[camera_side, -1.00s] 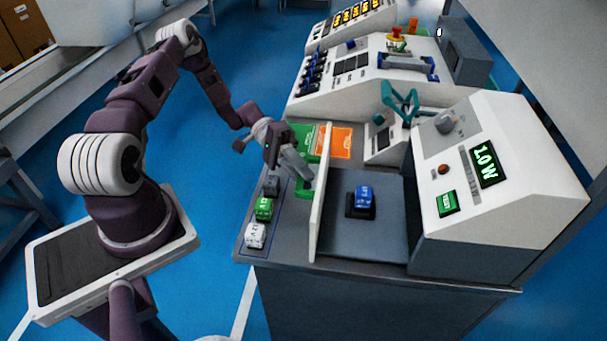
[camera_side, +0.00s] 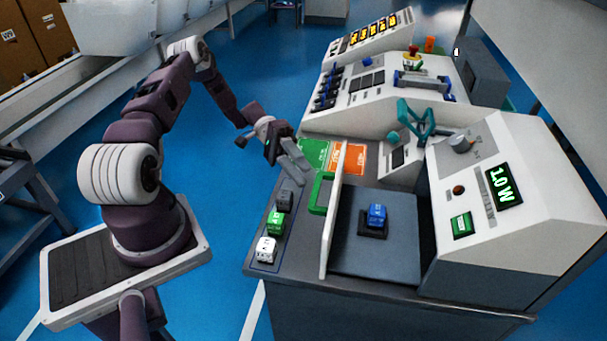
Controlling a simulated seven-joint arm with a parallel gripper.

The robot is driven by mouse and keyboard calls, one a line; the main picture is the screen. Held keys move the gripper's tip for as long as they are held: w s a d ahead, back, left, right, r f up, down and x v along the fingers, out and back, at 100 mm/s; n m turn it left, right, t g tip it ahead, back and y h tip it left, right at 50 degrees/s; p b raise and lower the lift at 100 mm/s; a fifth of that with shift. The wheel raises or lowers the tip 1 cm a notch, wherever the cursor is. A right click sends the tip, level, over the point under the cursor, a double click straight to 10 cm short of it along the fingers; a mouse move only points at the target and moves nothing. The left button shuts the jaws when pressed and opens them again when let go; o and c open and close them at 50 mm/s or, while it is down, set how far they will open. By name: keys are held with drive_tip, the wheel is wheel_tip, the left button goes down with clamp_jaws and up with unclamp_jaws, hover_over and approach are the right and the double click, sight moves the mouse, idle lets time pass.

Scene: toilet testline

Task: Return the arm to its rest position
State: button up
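My purple and white arm reaches from its base at the left toward the bench. My gripper (camera_side: 299,180) is above the left part of the bench, pointing down and to the right. Its grey fingers are close to the green handle (camera_side: 320,196) on the white upright panel (camera_side: 331,222), with a small gap seen between them. I see nothing held, but the fingers overlap in this view, so their opening is unclear.
Below the gripper stand a grey block (camera_side: 285,200), a green block (camera_side: 275,222) and a white block (camera_side: 266,250). A blue block (camera_side: 377,214) sits right of the panel. The console (camera_side: 505,235) reads 1.0 W. Open floor lies behind my arm.

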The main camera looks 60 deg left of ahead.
drive_tip(key=s+d+r+m+g+y, duration=0.1)
drive_tip(key=s+d+r+y, duration=0.1)
drive_tip(key=d+r+y, duration=0.3)
drive_tip(key=s+d+r+y, duration=0.1)
drive_tip(key=s+r+y, duration=0.15)
drive_tip(key=r, duration=0.45)
drive_tip(key=s+d+r+m+g+y, duration=0.1)
drive_tip(key=s+d+r+y, duration=0.15)
drive_tip(key=r+y, duration=0.25)
drive_tip(key=s+d+r+t+y, duration=0.3)
drive_tip(key=s+r+t, duration=0.4)
drive_tip(key=s, duration=0.4)
drive_tip(key=shift+s+d+t+y, duration=0.2)
drive_tip(key=shift+s+t+y, duration=0.1)
drive_tip(key=shift+t+y, duration=0.15)
